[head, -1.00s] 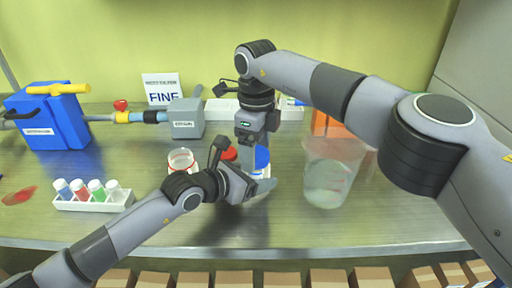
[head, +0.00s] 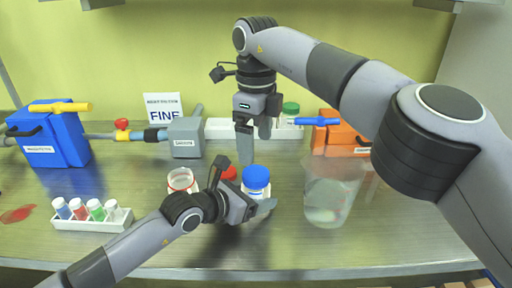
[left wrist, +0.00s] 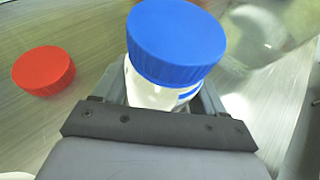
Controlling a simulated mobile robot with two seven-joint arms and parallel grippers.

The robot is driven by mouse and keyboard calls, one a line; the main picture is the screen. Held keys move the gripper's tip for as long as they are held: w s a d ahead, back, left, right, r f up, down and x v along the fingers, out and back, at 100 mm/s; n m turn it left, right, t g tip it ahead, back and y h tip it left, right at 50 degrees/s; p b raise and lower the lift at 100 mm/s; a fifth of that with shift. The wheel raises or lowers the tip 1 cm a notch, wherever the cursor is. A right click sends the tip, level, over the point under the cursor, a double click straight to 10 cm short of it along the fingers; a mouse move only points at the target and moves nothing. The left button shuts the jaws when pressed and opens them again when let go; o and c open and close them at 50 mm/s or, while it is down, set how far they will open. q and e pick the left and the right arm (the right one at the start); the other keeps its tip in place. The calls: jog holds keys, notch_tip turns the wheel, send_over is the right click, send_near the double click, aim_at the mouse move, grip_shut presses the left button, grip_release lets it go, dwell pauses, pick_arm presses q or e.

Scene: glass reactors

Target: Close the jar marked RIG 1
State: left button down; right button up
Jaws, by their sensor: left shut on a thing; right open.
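A white jar (left wrist: 150,92) with a blue cap (head: 256,177) on its mouth stands on the bench. The blue cap fills the top of the left wrist view (left wrist: 176,42). My left gripper (head: 254,206) is shut on the jar's body, below the cap. My right gripper (head: 257,143) is open and empty, above and behind the cap, apart from it. A red cap (left wrist: 43,70) lies on the bench left of the jar, partly hidden in the head view (head: 229,173). No RIG 1 mark is readable on the jar.
An open red-rimmed vessel (head: 182,179) stands left of my left gripper. A clear beaker (head: 331,195) is close on the right. A rack of small vials (head: 95,224) is at front left. Blue (head: 50,145) and orange (head: 344,135) valve blocks stand behind.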

pick_arm(q)
grip_release()
jog(key=shift+b+v, duration=0.3)
jog(key=shift+v, duration=3.3)
pick_arm(e)
jog(key=shift+f, duration=0.25)
